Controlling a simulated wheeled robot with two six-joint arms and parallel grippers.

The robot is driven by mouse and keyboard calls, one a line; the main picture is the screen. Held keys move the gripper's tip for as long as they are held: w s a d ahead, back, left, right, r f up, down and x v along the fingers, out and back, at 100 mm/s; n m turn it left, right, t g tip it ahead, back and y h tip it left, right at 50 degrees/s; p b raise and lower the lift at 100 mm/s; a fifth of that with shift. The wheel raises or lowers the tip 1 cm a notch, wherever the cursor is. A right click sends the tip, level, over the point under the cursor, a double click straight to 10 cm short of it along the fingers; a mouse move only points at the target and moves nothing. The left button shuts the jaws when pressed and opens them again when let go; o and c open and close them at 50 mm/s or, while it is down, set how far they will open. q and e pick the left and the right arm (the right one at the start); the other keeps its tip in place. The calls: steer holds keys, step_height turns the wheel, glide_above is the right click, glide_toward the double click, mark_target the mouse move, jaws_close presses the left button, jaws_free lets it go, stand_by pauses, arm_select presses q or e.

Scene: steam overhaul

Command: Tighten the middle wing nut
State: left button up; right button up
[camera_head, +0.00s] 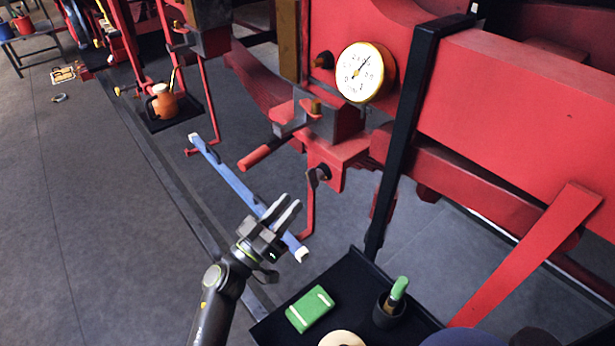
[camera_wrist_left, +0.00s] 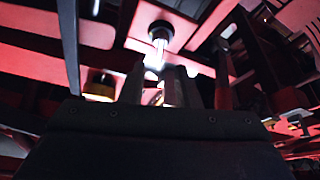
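My left gripper (camera_head: 287,208) is above the lower part of a long blue bar (camera_head: 236,182) in the head view. Its two pale fingers stand a little apart, with nothing visible between them. A small dark fitting (camera_head: 212,153) sits on the upper part of the bar. I cannot tell whether it is a wing nut, and the gripper hides part of the bar. In the left wrist view, dark finger shapes (camera_wrist_left: 177,85) point at red machinery with a bright metal rod (camera_wrist_left: 159,45). No wing nut can be made out there. My right gripper is not in view.
A black tray (camera_head: 283,322) at the bottom holds a green box (camera_head: 310,309) and a dark cup (camera_head: 387,313). A black post (camera_head: 396,150) and red frame with a round gauge (camera_head: 361,73) stand right. An orange oil can (camera_head: 163,104) stands behind.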

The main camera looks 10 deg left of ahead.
mark_target(309, 181)
arm_select(q)
steer(key=x, duration=0.7)
steer(key=shift+w+p, duration=0.15)
steer(key=shift+p, duration=0.25)
jaws_close()
